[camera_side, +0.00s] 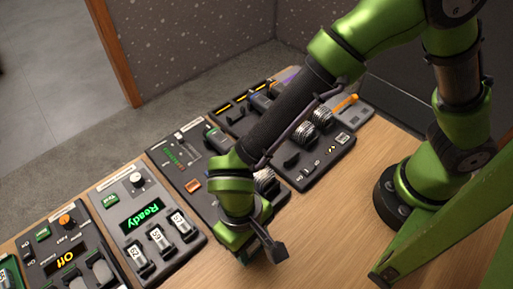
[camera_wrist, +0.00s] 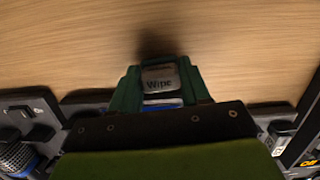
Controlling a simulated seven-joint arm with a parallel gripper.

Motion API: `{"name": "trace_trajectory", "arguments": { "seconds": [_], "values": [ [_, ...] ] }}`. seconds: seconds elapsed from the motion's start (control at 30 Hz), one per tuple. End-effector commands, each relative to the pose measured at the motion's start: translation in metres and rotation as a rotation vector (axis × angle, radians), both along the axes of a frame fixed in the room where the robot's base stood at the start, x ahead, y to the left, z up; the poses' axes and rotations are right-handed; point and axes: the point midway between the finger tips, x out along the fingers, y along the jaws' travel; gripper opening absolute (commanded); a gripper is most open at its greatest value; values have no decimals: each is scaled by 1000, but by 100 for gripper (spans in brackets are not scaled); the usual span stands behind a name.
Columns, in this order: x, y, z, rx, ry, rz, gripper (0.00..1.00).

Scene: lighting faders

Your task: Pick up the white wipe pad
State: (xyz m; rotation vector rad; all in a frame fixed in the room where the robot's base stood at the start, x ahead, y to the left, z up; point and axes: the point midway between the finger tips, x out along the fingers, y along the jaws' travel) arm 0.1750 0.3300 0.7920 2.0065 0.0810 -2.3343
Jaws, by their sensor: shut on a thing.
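The wipe pad (camera_wrist: 161,78) shows in the wrist view as a small pale grey-white block with dark lettering that looks like "Wipe". It sits between the green fingers of my gripper (camera_wrist: 160,70), which are shut on it. A dark shadow lies on the wood just beyond it. I cannot tell whether the pad touches the table. In the side view my gripper (camera_side: 244,258) is low over the wooden table, beside the front edge of the panels. The pad is hidden there behind my gripper.
A row of dark control panels lines the table, among them a grey one with a green "Ready" display (camera_side: 142,216) and one with an orange "Off" display (camera_side: 68,260). A panel with ribbed rollers (camera_side: 309,133) stands farther back. Bare wooden table (camera_side: 335,225) lies right of my gripper.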

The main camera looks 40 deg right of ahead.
Motion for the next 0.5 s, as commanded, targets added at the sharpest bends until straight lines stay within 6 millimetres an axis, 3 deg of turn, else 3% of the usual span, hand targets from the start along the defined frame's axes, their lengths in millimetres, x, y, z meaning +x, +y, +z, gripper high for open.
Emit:
{"name": "trace_trajectory", "arguments": {
  "seconds": [0.27, 0.5],
  "values": [
    [1, 1, 35, 5, -5, 0, 17],
    [-26, -50, 38, 1, -2, -2, 17]
  ]
}}
